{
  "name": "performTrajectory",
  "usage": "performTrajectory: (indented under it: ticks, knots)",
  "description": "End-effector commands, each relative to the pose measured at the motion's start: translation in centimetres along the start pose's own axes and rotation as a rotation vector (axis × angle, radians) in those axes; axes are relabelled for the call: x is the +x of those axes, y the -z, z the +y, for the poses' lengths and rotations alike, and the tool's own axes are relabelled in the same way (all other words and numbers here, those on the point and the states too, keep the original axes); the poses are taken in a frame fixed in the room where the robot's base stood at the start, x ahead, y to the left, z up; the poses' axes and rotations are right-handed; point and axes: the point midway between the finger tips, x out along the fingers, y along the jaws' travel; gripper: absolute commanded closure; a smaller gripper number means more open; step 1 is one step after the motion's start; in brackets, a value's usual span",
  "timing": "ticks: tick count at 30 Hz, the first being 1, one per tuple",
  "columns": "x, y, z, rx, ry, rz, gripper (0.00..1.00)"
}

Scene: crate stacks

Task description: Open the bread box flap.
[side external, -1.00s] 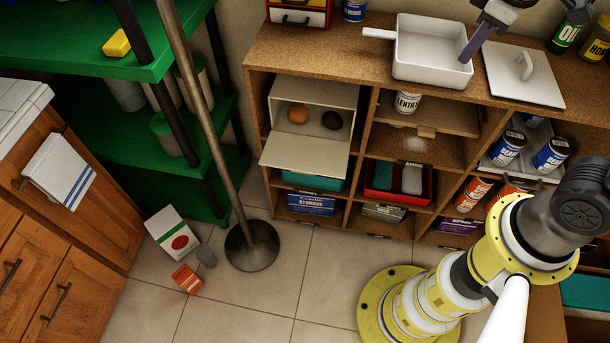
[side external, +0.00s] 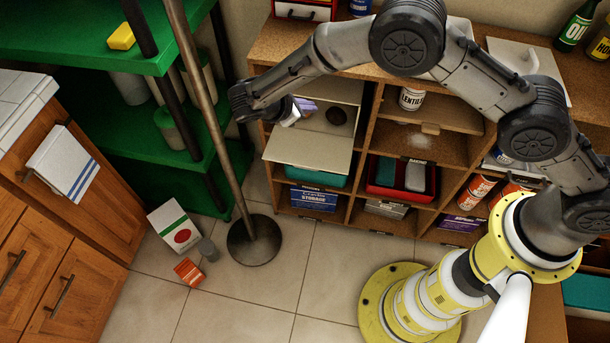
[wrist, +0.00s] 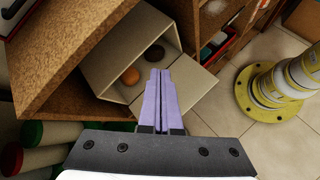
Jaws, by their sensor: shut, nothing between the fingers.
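The bread box (wrist: 120,60) is a cream box in the upper left cubby of the shelf unit. Its flap (side external: 307,153) is folded down and sticks out in front like a ledge; it also shows in the wrist view (wrist: 205,100). An orange round item (wrist: 131,76) and a dark brown one (wrist: 154,53) lie inside. My gripper (side external: 305,108) is in front of the box's opening. In the wrist view its purple fingers (wrist: 158,80) are together, with nothing between them, and overlap the opening and flap. I cannot tell whether they touch the flap.
A metal pole on a round base (side external: 254,240) stands left of the shelf unit, close to my wrist. Green shelves (side external: 100,40) are behind it. A white carton (side external: 174,226) and an orange box (side external: 189,272) are on the floor.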

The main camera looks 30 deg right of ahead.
Motion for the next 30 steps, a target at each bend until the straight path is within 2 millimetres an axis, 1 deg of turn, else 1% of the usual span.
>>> performTrajectory:
  ticks: [1,2,3,5,6,8,9,11,12,15,18,21,24,27,30]
  knots:
    - [0.8,2.5,-0.9,-0.057,-0.029,-0.027,1.0]
    - [1.2,3.7,-1.2,-0.087,-0.049,-0.041,1.0]
    - [1.7,5.3,-1.8,-0.126,-0.076,-0.061,1.0]
    - [2.5,7.6,-2.9,-0.184,-0.115,-0.092,1.0]
    - [3.1,9.2,-3.6,-0.223,-0.142,-0.111,1.0]
    - [4.0,11.3,-4.9,-0.279,-0.184,-0.142,1.0]
    - [4.6,12.8,-5.8,-0.317,-0.213,-0.161,1.0]
    - [5.6,14.8,-7.3,-0.372,-0.257,-0.192,1.0]
    - [6.3,16.0,-8.3,-0.408,-0.286,-0.212,1.0]
    - [8.0,18.8,-11.1,-0.494,-0.36,-0.262,1.0]
    - [9.5,20.9,-13.6,-0.566,-0.428,-0.304,1.0]
    - [10.8,22.2,-15.6,-0.618,-0.48,-0.336,1.0]
    - [11.5,22.9,-16.8,-0.65,-0.514,-0.357,1.0]
    - [11.9,23.2,-17.2,-0.664,-0.529,-0.367,1.0]
    - [12.4,23.1,-17.0,-0.666,-0.53,-0.369,1.0]
